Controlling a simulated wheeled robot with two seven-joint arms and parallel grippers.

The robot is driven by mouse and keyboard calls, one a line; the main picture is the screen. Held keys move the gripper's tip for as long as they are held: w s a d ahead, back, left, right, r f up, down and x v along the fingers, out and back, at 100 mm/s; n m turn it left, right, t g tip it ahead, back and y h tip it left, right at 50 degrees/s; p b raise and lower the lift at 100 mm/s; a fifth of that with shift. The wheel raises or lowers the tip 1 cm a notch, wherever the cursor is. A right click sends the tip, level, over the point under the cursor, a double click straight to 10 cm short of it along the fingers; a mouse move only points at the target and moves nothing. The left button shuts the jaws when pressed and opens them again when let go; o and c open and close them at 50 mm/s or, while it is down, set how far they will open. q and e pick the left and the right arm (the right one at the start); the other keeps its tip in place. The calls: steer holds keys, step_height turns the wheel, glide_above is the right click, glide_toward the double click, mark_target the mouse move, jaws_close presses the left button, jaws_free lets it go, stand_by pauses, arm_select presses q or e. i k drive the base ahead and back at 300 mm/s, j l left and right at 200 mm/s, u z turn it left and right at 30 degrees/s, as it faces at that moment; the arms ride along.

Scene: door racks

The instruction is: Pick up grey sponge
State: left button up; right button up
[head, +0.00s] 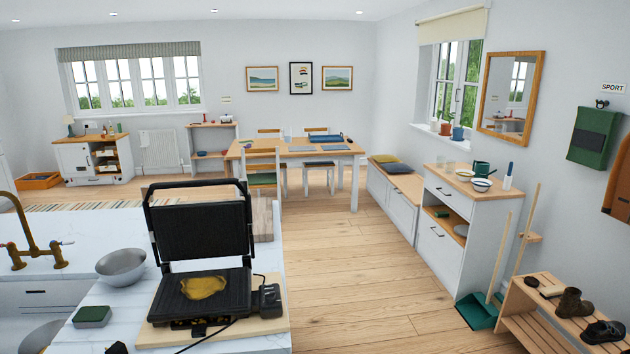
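A small block with a dark green top and greyish sides (92,316) lies on the white marble counter at the lower left. It may be the grey sponge, but I cannot tell for sure at this size. No other clearly grey sponge shows. Neither of my grippers is in view.
An open black contact grill (203,285) with a yellow food piece stands on a wooden board (160,340) to the block's right. A metal bowl (121,267) and brass tap (38,240) are behind. A cable crosses the counter front. The wooden floor (350,270) is clear.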

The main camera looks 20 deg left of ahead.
mark_target(91, 316)
steer(key=u, duration=1.4)
